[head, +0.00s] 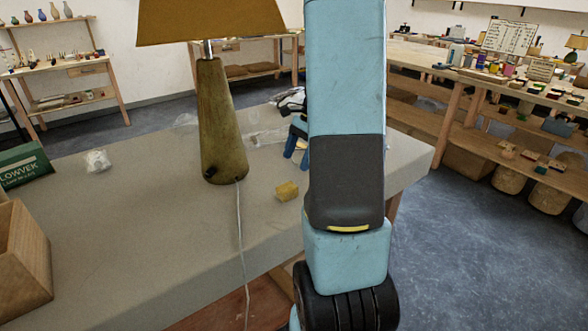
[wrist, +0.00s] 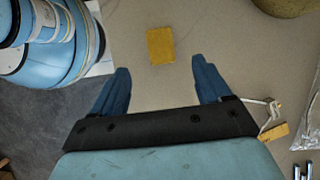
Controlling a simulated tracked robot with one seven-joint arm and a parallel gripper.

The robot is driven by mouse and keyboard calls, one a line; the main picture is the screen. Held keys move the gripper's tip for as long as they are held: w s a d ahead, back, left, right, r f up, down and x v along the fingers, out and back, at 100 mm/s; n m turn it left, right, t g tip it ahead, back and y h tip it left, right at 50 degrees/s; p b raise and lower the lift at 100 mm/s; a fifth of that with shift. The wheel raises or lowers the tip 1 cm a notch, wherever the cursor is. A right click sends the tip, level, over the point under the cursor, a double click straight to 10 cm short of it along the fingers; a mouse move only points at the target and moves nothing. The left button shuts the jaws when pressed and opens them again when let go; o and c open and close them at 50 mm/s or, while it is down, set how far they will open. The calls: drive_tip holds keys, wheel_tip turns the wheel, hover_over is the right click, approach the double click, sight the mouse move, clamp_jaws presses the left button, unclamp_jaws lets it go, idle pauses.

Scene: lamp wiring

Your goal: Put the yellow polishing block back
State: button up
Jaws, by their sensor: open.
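The yellow polishing block (head: 287,191) lies on the grey table top, to the right of the lamp base, in the head view. In the wrist view the yellow block (wrist: 160,45) lies flat on the table, just beyond the fingertips and roughly centred between them. My gripper (wrist: 161,67) is open and empty, its two blue fingers spread wider than the block. The fingers do not touch the block in this view. In the head view my arm hides most of the gripper; only some blue of it shows behind the arm.
The lamp (head: 221,125) stands left of the block, its white cord (head: 241,250) running over the front table edge. Clear plastic bags (head: 265,137) lie behind. A wooden box (head: 20,265) and green box (head: 24,166) stand at left. The table (head: 130,220) is mostly clear between.

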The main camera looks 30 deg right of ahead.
drive_tip(key=s+a+r+n+t+h, duration=0.1)
drive_tip(key=s+a+r+n, duration=0.25)
drive_tip(key=a+r, duration=0.25)
drive_tip(key=s+a+r+n+t+h, duration=0.1)
drive_tip(key=s+a+r+n+h, duration=0.1)
drive_tip(key=a+r+n, duration=0.4)
drive_tip(key=s+a+r+n+t+h, duration=0.1)
drive_tip(key=s+a+r+n+t, duration=0.1)
drive_tip(key=s, duration=0.4)
drive_tip(key=s+a+r+n+t, duration=0.1)
drive_tip(key=s+a+r+n, duration=0.3)
drive_tip(key=s+a+n, duration=0.1)
drive_tip(key=shift+s+a+r+n+t+h, duration=0.35)
drive_tip(key=shift+s+r+n+t+h, duration=0.05)
drive_tip(key=shift+n, duration=0.15)
drive_tip(key=shift+c, duration=0.2)
idle(1.2)
